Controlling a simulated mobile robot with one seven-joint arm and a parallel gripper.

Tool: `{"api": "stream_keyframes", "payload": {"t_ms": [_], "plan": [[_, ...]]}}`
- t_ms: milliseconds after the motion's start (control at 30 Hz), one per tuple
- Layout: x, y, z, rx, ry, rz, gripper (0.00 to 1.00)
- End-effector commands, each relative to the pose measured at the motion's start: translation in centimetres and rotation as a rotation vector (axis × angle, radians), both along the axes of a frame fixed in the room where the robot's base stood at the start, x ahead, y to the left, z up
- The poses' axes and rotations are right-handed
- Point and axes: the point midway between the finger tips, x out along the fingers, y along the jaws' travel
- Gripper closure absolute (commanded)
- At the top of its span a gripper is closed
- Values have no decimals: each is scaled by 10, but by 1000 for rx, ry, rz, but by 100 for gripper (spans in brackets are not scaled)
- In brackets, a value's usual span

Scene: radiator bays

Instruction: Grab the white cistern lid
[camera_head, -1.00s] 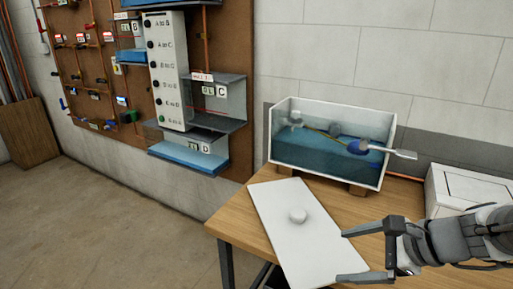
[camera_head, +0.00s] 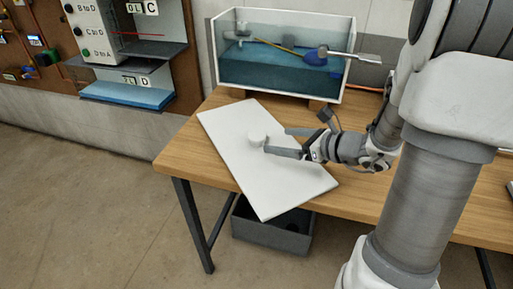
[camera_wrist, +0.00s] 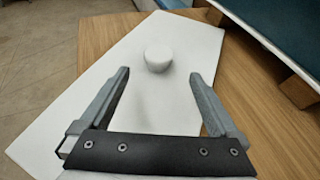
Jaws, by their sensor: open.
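The white cistern lid (camera_head: 290,181) is a flat slab lying on the wooden table, its near corner sticking out past the front edge. A round white knob (camera_head: 257,139) stands up from it. In the wrist view the lid (camera_wrist: 75,105) runs under my gripper, and the knob (camera_wrist: 157,56) is just ahead of the gap between the fingertips. My gripper (camera_head: 287,142) is open and empty, low over the lid and just right of the knob. In the wrist view the fingers (camera_wrist: 163,75) are apart, one on each side of the knob's line.
A glass-fronted cistern tank (camera_head: 280,72) with blue water, a float and a lever stands behind the lid on the wooden table (camera_head: 175,150). A grey bin (camera_head: 272,228) is under the table. A wall board with shelves (camera_head: 125,92) is at the upper left.

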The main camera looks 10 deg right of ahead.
Motion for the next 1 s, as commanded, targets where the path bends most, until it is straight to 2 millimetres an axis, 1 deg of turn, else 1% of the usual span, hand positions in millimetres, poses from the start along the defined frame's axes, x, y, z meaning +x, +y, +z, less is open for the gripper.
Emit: {"api": "stream_keyframes", "payload": {"t_ms": [33,100,200,467,600,733,800,967,1000], "plan": [[8,7,-7,0,0,3,3],[16,13,-11,-1,-1,3,3],[24,19,-14,0,0,1,3],[35,28,-18,-1,-2,2,3],[49,43,-23,0,-1,4,3],[62,53,-29,0,0,1,3],[66,55,-30,-1,0,0,3],[66,55,-29,-2,0,-1,3],[66,55,-29,-2,0,-1,5]]}}
